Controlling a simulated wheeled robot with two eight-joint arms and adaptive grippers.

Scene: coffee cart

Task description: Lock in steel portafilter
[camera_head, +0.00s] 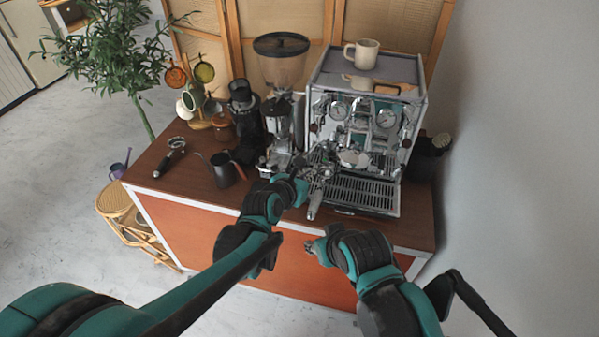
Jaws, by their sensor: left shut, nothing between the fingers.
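The steel espresso machine (388,118) stands at the right of the wooden cart. A steel handle (314,206), seemingly that of the steel portafilter, points toward me at the machine's left front. Its head is hidden among the shiny parts, so I cannot tell whether it is locked in. My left gripper (312,176) is shut and empty, just above and beside this handle; I cannot tell whether they touch. My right gripper (316,246) is lower, in front of the cart edge and apart from the handle; its fingers are too small to judge.
A dark-handled portafilter (174,153) lies at the cart's left. A dark kettle (224,170), a grinder (281,90) and a mug stand (198,97) are left of the machine. A mug (366,53) sits on top of the machine. The left front of the cart top is clear.

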